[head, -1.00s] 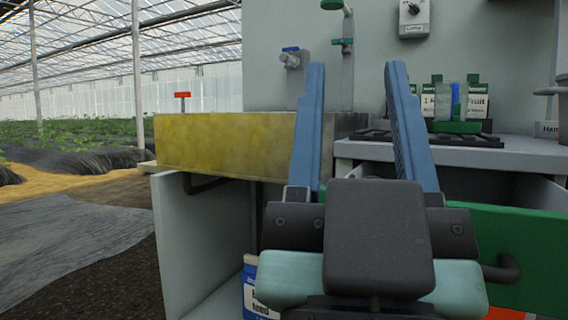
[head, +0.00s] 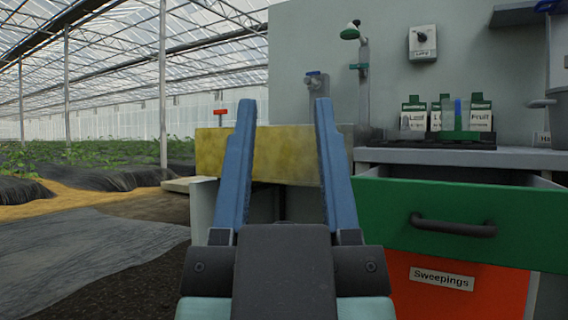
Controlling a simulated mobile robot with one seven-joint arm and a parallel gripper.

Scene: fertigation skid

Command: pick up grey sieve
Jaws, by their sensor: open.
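My gripper (head: 284,108) stands in the middle of the head view with its two blue fingers spread wide and nothing between them. It is in front of the yellow-faced basin (head: 222,152), to the left of the open green drawer (head: 450,212). I cannot make out the grey sieve for certain. A grey rounded vessel (head: 557,110) with a short, handle-like piece is cut off by the right edge, and I cannot tell whether it is the sieve. The drawer's inside is mostly hidden behind its front.
The green drawer juts out with a dark handle (head: 452,226) above an orange bin front (head: 442,276) labelled "Sweepings". Labelled green-and-white boxes (head: 480,115) stand on the worktop (head: 463,157). A tap (head: 315,82) sits behind the basin. Open ground lies at left.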

